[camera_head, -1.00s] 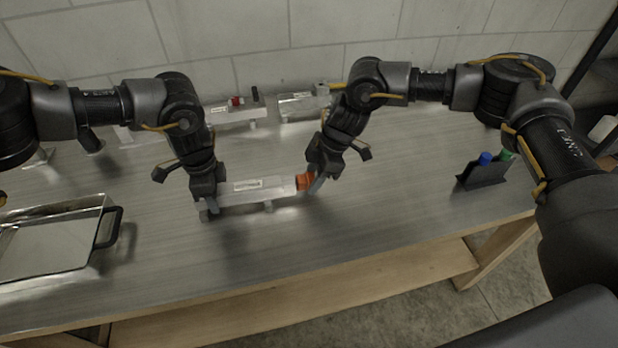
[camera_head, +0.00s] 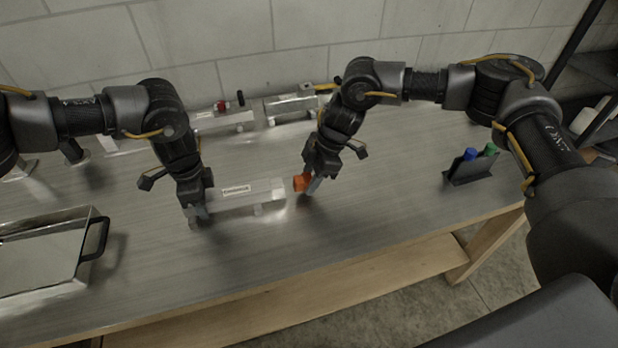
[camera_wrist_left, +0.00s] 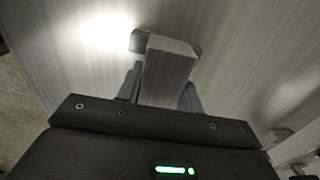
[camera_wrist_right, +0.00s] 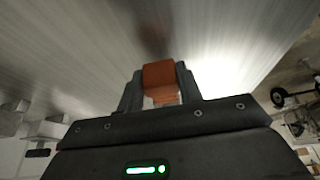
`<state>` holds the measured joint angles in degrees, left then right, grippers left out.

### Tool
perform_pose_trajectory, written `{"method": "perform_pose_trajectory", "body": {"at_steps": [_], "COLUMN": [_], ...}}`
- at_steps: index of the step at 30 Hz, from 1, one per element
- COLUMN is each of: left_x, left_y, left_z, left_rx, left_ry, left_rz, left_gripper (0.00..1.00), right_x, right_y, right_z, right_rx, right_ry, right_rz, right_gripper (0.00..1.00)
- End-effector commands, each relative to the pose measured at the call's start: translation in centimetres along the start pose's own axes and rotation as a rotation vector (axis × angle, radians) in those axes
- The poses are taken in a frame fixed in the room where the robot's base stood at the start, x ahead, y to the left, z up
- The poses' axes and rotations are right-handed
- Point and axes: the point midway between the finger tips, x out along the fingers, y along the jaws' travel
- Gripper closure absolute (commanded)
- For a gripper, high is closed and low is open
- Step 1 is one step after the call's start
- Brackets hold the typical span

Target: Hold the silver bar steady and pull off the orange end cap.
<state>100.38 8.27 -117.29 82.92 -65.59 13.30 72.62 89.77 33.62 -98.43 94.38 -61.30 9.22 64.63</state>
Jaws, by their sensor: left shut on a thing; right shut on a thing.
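The silver bar (camera_head: 245,193) lies level just above the table on small supports, with a white label on its side. My left gripper (camera_head: 197,212) is shut on its left end; the left wrist view shows the bar (camera_wrist_left: 170,62) between the fingers (camera_wrist_left: 160,88). The orange end cap (camera_head: 301,183) is in my right gripper (camera_head: 312,186), shut on it. A small gap shows between the cap and the bar's right end. In the right wrist view the cap (camera_wrist_right: 160,80) sits between the two fingers (camera_wrist_right: 160,88).
A metal tray with a black handle (camera_head: 97,240) stands at the left. Two more silver bars (camera_head: 225,120) (camera_head: 290,106) lie at the back. A black holder (camera_head: 470,172) with blue and green markers stands at the right. The front middle of the table is clear.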

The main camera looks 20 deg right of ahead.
Motion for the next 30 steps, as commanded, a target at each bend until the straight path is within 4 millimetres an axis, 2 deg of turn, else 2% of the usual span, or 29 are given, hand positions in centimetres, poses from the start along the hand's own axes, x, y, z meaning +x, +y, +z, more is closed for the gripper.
{"method": "perform_pose_trajectory", "body": {"at_steps": [5, 30], "left_x": [0.0, 0.0], "left_y": [0.0, 0.0], "left_z": [0.0, 0.0], "left_rx": [0.001, 0.001], "left_ry": [0.000, 0.000], "left_rz": [0.000, 0.000], "left_gripper": [0.93, 0.93], "right_x": [-0.3, -5.2], "right_y": [0.0, 0.1], "right_z": [-0.2, -2.2], "right_rx": [0.000, 0.000], "right_ry": [0.001, 0.001], "right_rz": [0.001, 0.002], "right_gripper": [0.86, 0.86]}}
